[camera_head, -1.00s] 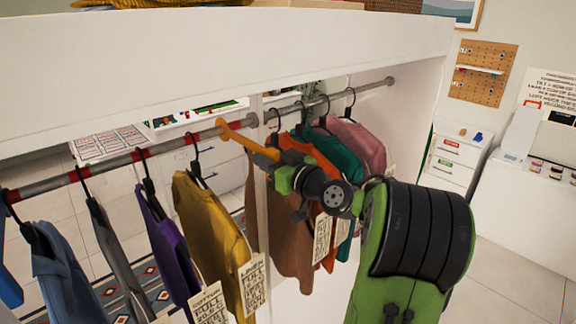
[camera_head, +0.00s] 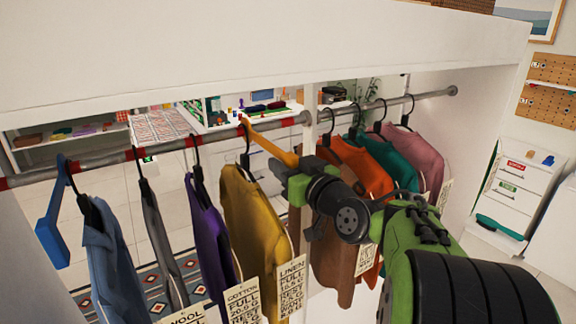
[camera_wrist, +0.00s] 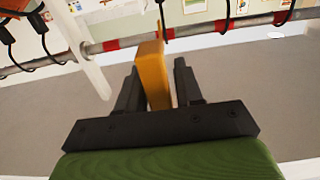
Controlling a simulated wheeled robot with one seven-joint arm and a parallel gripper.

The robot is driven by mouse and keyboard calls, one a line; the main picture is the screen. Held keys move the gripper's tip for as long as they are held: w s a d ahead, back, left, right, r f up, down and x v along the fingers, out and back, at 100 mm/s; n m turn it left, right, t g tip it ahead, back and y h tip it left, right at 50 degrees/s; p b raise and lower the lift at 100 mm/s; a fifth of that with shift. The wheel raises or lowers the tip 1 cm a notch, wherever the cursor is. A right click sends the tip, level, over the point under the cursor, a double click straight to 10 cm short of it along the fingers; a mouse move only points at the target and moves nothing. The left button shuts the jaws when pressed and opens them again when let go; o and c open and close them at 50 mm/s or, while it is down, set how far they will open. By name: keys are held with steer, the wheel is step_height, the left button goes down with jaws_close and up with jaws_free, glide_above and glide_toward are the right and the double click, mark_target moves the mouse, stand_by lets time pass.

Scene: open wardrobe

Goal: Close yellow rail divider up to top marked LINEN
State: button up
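The yellow rail divider (camera_head: 268,142) is a flat bar. One end is on the rail at a red ring, right by the hook of the mustard top (camera_head: 250,205). The tag marked LINEN (camera_head: 290,285) hangs in front of that top. My gripper (camera_head: 298,172) is around the divider's near end. In the wrist view the divider (camera_wrist: 154,75) stands between my two fingers (camera_wrist: 156,72). It is close to the left finger, and a narrow gap shows at the right finger. The top's body is out of the wrist view.
The grey rail (camera_head: 95,167) has several red rings. A blue divider (camera_head: 52,225) hangs at the far left. Purple (camera_head: 208,235), grey and blue tops hang left of the mustard one. A white upright (camera_head: 308,130) and several more tops, including a teal one (camera_head: 388,158), are to the right.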

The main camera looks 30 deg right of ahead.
steer(key=shift+o, duration=0.5)
steer(key=shift+s, duration=0.1)
steer(key=s+b, duration=0.4)
steer(key=s, duration=1.1)
steer(key=shift+s+d, duration=0.2)
steer(key=shift+s, duration=0.1)
